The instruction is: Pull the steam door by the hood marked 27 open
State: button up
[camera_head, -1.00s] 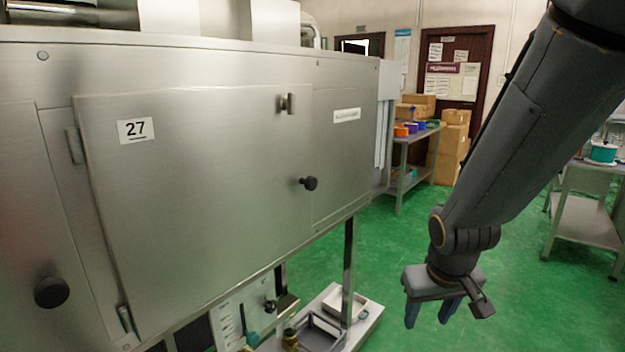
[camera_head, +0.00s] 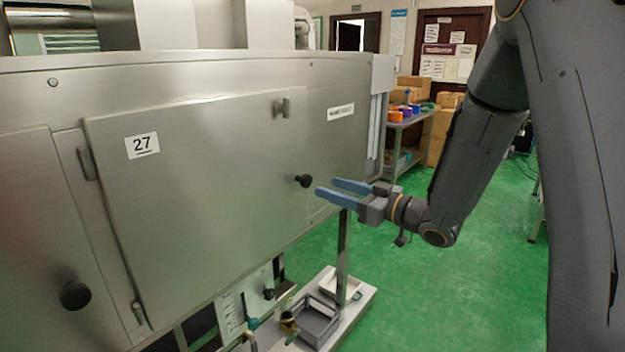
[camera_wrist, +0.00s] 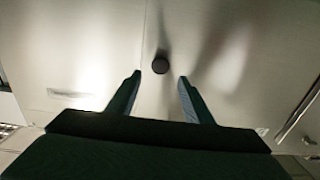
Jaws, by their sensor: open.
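The steam door (camera_head: 205,195) is a flat steel panel with a label marked 27 (camera_head: 142,145) at its upper left. It looks shut, with hinges along its left edge and a small latch (camera_head: 283,108) near its upper right. A black knob (camera_head: 304,181) sticks out near its right edge. My gripper (camera_head: 325,190) is open and empty, just right of the knob, with its fingers pointing left toward the steel front. In the wrist view the knob (camera_wrist: 160,63) lies between and beyond the two fingertips (camera_wrist: 159,75), apart from both.
Another panel with a black knob (camera_head: 75,295) is at the left. Below the housing are valves (camera_head: 289,325) and a grey tray (camera_head: 318,322) on a low base, with a support post (camera_head: 343,255). Green floor (camera_head: 440,290) is clear at the right. A shelf with coloured items (camera_head: 405,120) stands behind.

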aim_at(309, 180)
jog(key=p+x, duration=0.1)
jog(key=x, duration=0.6)
jog(key=shift+w+a+p, duration=0.1)
jog(key=shift+a+p, duration=0.05)
jog(key=shift+p, duration=0.2)
grip_shut()
